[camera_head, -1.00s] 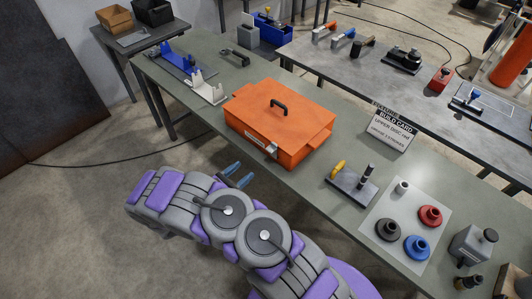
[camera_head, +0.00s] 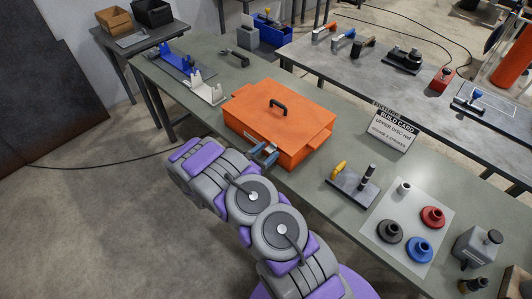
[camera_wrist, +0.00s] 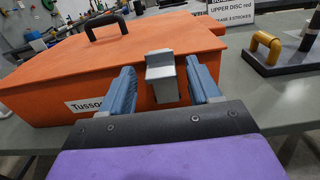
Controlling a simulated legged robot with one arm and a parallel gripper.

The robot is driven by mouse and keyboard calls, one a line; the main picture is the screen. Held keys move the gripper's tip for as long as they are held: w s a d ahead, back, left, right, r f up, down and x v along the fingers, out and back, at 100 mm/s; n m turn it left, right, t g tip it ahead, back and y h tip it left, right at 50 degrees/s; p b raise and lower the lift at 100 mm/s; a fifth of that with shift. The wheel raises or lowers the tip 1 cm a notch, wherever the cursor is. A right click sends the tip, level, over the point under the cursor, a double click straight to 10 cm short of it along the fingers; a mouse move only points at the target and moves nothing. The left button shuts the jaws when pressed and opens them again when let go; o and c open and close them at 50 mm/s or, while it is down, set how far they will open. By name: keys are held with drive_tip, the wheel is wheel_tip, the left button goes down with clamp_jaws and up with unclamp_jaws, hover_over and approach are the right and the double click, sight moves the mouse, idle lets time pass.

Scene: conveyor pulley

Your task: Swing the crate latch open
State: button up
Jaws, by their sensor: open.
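The orange crate (camera_head: 287,104) sits shut on the green-grey table, with a black handle (camera_head: 278,104) on its lid. It also fills the left of the wrist view (camera_wrist: 60,72). Its grey latch (camera_wrist: 161,74) is on the front face at the lid seam, and its plate hangs down. My gripper (camera_head: 264,150) is at the crate's front. In the wrist view its two blue fingers (camera_wrist: 162,86) are open, one on each side of the latch, with gaps visible between them and it. In the head view the fingers largely hide the latch.
A white label (camera_wrist: 84,104) is on the crate front. To the right are a fixture with a yellow handle (camera_head: 339,170), a build card (camera_head: 392,128) and a white mat (camera_head: 374,225) with coloured discs. A white bracket (camera_head: 205,92) stands left of the crate.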

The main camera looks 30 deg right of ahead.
drive_tip(key=shift+c, duration=0.4)
clamp_jaws()
